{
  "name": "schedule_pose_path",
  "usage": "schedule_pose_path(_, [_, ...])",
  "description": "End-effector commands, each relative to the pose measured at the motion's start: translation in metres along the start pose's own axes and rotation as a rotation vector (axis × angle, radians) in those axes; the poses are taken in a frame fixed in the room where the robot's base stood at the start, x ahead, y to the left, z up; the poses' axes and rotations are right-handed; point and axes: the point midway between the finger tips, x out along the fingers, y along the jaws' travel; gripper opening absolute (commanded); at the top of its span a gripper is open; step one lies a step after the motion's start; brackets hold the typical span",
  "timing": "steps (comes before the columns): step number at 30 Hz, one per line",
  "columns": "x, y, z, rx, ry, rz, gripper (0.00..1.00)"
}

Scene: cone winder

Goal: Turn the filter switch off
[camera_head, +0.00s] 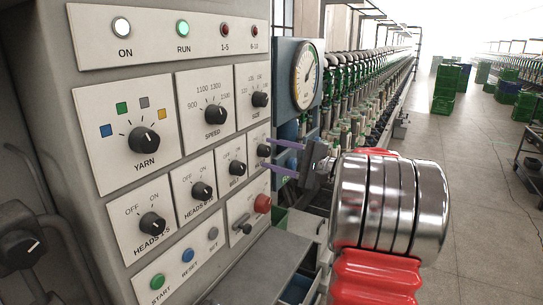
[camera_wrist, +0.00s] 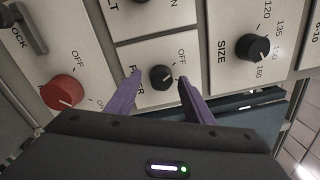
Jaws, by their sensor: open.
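The filter switch (camera_wrist: 162,74) is a small round black knob on a pale plate in the wrist view. The word OFF shows to its upper right, and its lettering is partly hidden by my left finger. In the head view the filter switch (camera_head: 263,151) is at the panel's right edge. My gripper (camera_wrist: 160,79) is open, with one purple finger on each side of the knob. In the head view my gripper (camera_head: 269,154) reaches in from the right. I cannot tell whether the fingers touch the knob or which way its mark points.
A red knob (camera_wrist: 62,92) is left of the filter switch, and the black SIZE knob (camera_wrist: 249,48) is to the right. Other knobs, such as the belt knob (camera_head: 237,168), sit close by. A grey ledge (camera_head: 262,262) juts out below the panel. The aisle floor (camera_head: 490,200) at right is open.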

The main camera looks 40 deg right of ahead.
Motion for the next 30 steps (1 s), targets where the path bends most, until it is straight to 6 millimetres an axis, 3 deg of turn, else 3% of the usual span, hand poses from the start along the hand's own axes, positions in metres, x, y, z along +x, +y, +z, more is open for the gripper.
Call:
schedule_pose_path(21, [-0.116, 0.001, -0.001, 0.000, 0.002, 0.001, 0.47])
schedule_pose_path(30, [-0.130, 0.002, 0.000, 0.001, 0.000, 0.002, 0.47])
